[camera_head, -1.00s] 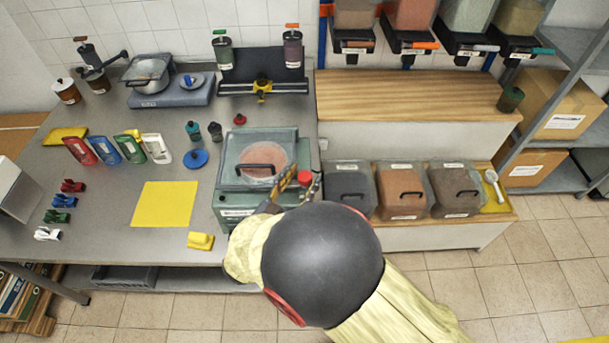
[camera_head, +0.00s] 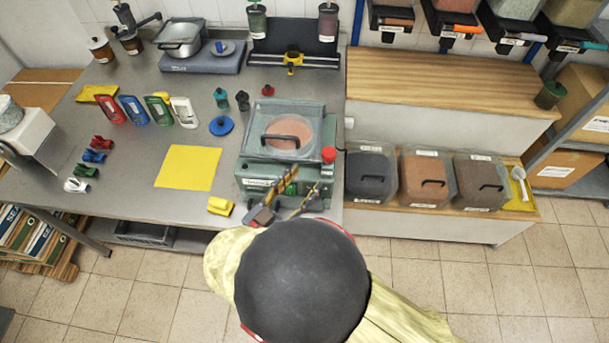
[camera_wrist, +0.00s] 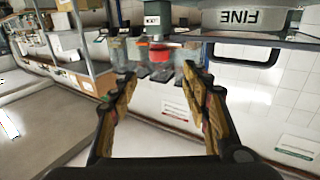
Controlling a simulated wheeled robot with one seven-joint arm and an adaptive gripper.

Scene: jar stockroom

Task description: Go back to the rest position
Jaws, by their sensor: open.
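My gripper (camera_head: 296,192) is open and empty in the head view, in front of the green machine (camera_head: 258,186) at the table's front edge. Its two fingers stand apart in the wrist view (camera_wrist: 163,88), with nothing between them. The machine has a clear lid with a black handle over a reddish round content, and a red knob (camera_head: 329,154) at its right front corner. My dark wrist and yellow-sleeved arm hide the floor below the machine.
A yellow mat (camera_head: 188,168) and a yellow block (camera_head: 220,206) lie left of the machine. Lidded bins (camera_head: 424,179) stand on a low wooden shelf to the right. A dark crate (camera_head: 145,234) is under the table. The tiled floor in front is clear.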

